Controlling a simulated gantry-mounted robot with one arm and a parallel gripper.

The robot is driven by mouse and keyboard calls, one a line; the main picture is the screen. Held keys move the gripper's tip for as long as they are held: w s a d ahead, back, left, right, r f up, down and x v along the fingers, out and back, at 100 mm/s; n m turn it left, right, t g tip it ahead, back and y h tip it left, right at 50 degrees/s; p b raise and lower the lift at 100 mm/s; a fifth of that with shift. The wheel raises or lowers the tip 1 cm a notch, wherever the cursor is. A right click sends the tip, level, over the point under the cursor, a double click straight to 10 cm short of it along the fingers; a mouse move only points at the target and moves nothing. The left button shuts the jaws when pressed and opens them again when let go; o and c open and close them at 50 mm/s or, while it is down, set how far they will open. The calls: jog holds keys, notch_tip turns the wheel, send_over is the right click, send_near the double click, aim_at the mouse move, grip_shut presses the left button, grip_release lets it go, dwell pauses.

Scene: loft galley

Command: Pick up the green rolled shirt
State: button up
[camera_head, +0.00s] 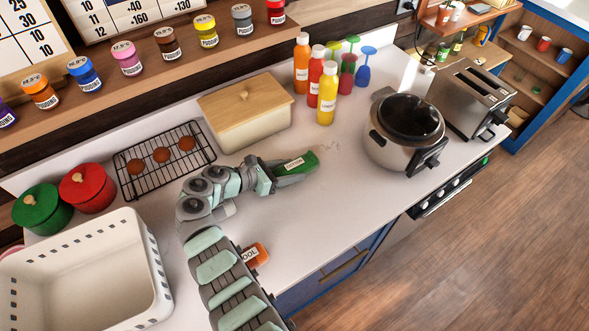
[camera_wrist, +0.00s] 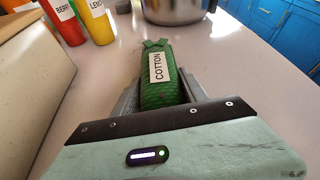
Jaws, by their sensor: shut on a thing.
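The green rolled shirt (camera_head: 300,170) has a white label and is at my gripper's tip over the white counter. In the wrist view the green rolled shirt (camera_wrist: 165,92) shows its label reading COTTON and lies lengthwise between the jaws. My gripper (camera_head: 272,172) is shut on its near part; the far end sticks out beyond the fingers. In the wrist view my gripper (camera_wrist: 162,103) has a finger on each side of the roll. I cannot tell whether the roll touches the counter.
An orange labelled item (camera_head: 257,254) lies beside my arm. A cooker (camera_head: 403,130), bottles (camera_head: 327,95), a wooden-lidded box (camera_head: 243,120) and a wire rack (camera_head: 140,180) stand around. A white basket (camera_head: 150,255) is at lower left. The counter (camera_head: 330,215) is clear right of my gripper.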

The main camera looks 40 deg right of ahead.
jog(key=c, duration=0.6)
jog(key=shift+r, duration=0.2)
